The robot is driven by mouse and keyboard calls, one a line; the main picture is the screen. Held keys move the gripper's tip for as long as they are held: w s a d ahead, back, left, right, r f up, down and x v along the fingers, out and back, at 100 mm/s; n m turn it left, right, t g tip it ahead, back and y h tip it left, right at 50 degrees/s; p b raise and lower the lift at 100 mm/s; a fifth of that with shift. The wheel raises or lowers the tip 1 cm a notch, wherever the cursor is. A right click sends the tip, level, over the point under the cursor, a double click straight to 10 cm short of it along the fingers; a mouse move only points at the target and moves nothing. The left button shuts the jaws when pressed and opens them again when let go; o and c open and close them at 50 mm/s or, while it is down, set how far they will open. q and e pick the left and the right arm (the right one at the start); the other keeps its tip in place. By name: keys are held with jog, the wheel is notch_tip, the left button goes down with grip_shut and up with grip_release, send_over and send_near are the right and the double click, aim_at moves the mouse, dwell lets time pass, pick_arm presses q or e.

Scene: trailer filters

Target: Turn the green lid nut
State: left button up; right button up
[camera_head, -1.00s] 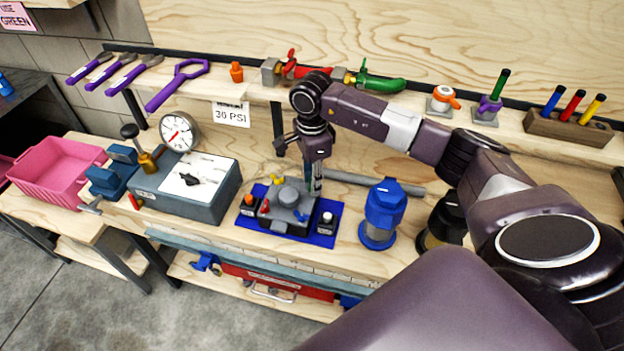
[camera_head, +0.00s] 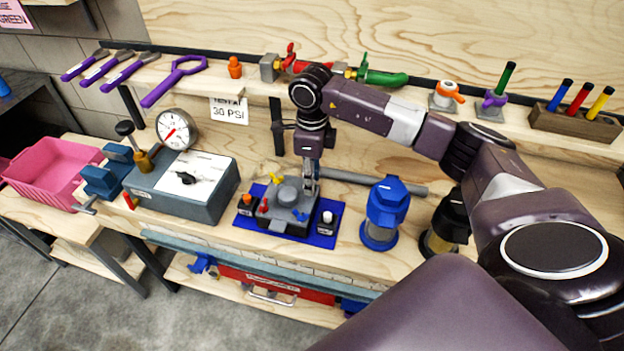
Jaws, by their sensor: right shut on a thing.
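A grey fixture (camera_head: 287,207) with a round raised lid sits on a blue mat (camera_head: 325,240) on the bench. Yellow, red and blue small nuts show around its lid. My right gripper (camera_head: 311,187) points down at the fixture's back right corner, its fingers shut. The green lid nut is hidden at the fingertips, where green showed a moment ago. My left gripper is out of view.
An orange-topped block (camera_head: 246,206) and a white-topped block (camera_head: 327,222) flank the fixture. A blue-capped filter (camera_head: 385,210) stands to its right. A grey box with a gauge (camera_head: 177,130) stands to its left. A grey pipe (camera_head: 375,182) lies behind.

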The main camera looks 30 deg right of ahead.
jog(key=shift+m, duration=0.3)
jog(key=o, duration=1.1)
jog(key=shift+o, duration=0.2)
notch_tip(320, 180, up, 12)
dwell(0.4)
